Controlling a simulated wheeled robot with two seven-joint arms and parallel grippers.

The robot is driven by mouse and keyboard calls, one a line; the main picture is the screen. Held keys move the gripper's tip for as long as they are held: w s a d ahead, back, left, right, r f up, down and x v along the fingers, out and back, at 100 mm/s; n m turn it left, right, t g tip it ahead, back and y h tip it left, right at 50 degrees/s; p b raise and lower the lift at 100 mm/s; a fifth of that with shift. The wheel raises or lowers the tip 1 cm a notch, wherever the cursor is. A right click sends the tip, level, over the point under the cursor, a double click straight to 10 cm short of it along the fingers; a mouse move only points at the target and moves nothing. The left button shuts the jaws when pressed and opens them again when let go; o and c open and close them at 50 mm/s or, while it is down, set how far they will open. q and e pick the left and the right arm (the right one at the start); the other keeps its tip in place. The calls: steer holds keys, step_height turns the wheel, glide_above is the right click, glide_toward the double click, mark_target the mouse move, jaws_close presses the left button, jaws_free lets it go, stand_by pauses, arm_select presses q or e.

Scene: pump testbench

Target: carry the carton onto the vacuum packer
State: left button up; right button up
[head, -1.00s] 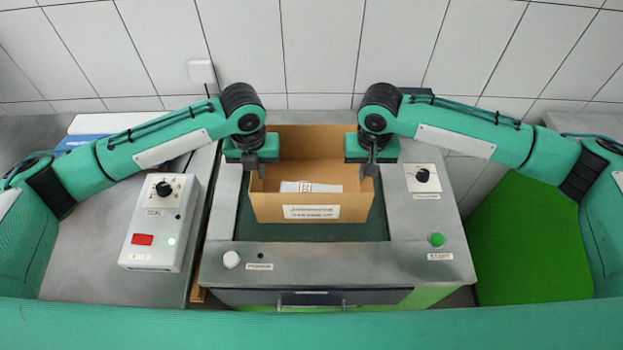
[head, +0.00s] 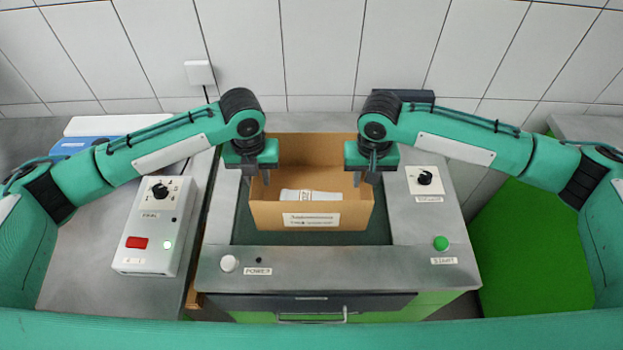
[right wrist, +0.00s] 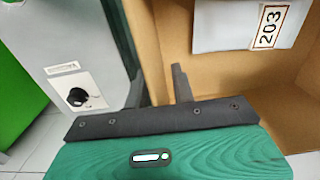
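The brown open-topped carton (head: 262,215) stands upright over the dark recessed bed of the vacuum packer (head: 310,258) and appears to rest on it. A white item (head: 309,195) lies inside; the right wrist view shows a "203" tag on it. My left gripper (head: 258,178) is at the carton's left wall, with its inner finger inside the rim; its fingers look parted. My right gripper (head: 365,178) straddles the right wall with its fingers apart. In the right wrist view one finger (right wrist: 181,86) stands inside the carton (right wrist: 215,75), clear of the wall.
A grey control box (head: 150,225) with a knob and red switch stands left of the packer. The packer carries a white power button (head: 229,263), a green start button (head: 441,243) and a knob (head: 425,178). A green surface (head: 525,250) lies at right.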

arm_select(q)
step_height(320, 180, up, 11)
arm_select(e)
steer(key=shift+r, duration=0.1)
arm_select(q)
steer(key=shift+r, duration=0.1)
arm_select(e)
steer(key=shift+r, duration=0.3)
step_height(320, 180, up, 11)
steer(key=shift+r, duration=0.15)
stand_by(0.5)
